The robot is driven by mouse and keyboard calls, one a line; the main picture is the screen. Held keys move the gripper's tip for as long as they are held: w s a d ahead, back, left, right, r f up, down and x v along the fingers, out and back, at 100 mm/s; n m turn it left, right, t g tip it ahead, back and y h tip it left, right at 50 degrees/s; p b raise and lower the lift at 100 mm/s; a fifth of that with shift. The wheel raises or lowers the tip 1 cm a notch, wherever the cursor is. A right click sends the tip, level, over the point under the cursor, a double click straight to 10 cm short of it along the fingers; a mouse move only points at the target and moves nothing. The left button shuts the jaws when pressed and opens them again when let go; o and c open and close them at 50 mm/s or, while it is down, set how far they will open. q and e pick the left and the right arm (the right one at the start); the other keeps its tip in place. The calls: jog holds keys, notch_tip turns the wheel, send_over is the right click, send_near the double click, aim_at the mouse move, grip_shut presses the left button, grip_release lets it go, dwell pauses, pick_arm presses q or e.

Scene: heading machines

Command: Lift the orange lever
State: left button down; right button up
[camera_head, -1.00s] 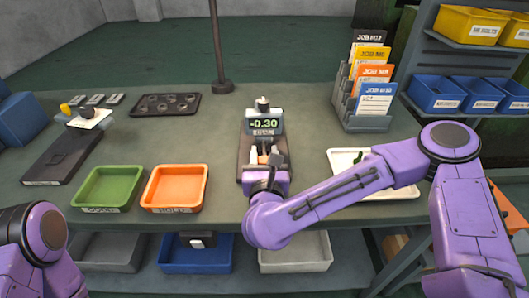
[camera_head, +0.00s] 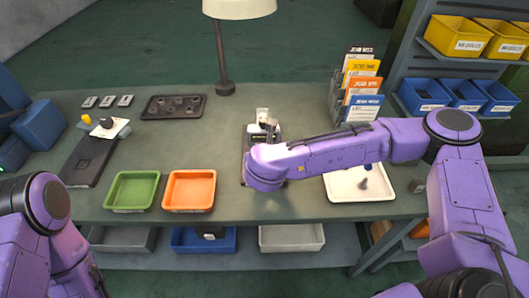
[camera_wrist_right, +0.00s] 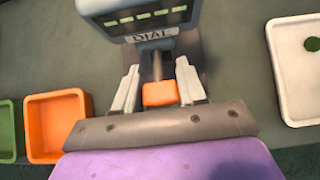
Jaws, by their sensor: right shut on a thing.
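The dial gauge (camera_head: 263,116) stands on a dark base on the bench. In the head view my right arm covers most of it. In the right wrist view the gauge (camera_wrist_right: 150,22) carries a lit display and a DIAL label. The orange lever (camera_wrist_right: 160,94) sits on a thin stem below the gauge. My right gripper (camera_wrist_right: 160,88) has one pale finger on each side of the lever's orange end and is shut on it. In the head view this grip is hidden behind my arm. My left arm shows at the lower left; its gripper is out of view.
A green tray (camera_head: 132,207) and an orange tray (camera_head: 190,208) sit left of the gauge. A white tray (camera_head: 350,196) with a small metal part lies to the right. A card rack (camera_head: 360,90) and a lamp pole (camera_head: 221,55) stand behind.

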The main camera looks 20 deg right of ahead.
jog(key=shift+w+r+g+p, duration=0.1)
jog(key=shift+r+g+p, duration=0.15)
jog(key=shift+g+p, duration=0.25)
jog(key=o, duration=1)
jog(key=b+v, duration=0.2)
jog(key=v, duration=0.8)
jog(key=shift+s+d+r+b, duration=0.1)
jog(key=shift+s+r+b, duration=0.1)
jog(key=shift+b, duration=0.2)
